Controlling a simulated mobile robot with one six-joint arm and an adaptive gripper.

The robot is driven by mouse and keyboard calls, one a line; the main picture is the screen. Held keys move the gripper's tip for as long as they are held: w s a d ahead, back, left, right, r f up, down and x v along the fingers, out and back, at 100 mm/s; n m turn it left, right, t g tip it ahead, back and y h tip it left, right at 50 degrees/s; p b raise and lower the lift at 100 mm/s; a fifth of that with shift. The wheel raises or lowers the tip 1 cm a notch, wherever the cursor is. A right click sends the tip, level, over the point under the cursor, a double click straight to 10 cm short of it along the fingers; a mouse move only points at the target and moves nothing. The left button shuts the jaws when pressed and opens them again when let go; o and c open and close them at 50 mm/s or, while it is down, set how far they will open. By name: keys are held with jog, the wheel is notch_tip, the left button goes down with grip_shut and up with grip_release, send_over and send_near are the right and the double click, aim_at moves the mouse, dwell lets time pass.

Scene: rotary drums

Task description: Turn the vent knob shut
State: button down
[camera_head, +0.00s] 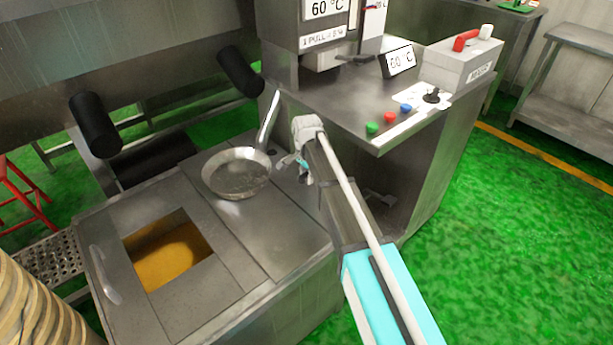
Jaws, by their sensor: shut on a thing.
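My gripper (302,170) is small in the body camera view, with cyan parts at its fingers. It points down beside the left face of the steel control console, just right of the metal pan. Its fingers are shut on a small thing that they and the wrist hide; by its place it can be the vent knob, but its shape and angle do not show. A black knob (432,96) stands apart on the console top, well right of my gripper.
A metal pan (237,174) sits on the steel counter (296,228), its handle rising close to my wrist. An opening with orange-brown contents (167,254) lies left. Green, red and blue buttons (389,117) line the console front. Green floor (500,250) is clear at right.

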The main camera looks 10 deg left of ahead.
jog(key=shift+d, duration=0.1)
jog(key=shift+c, duration=2.2)
grip_release()
jog(key=shift+n, duration=0.4)
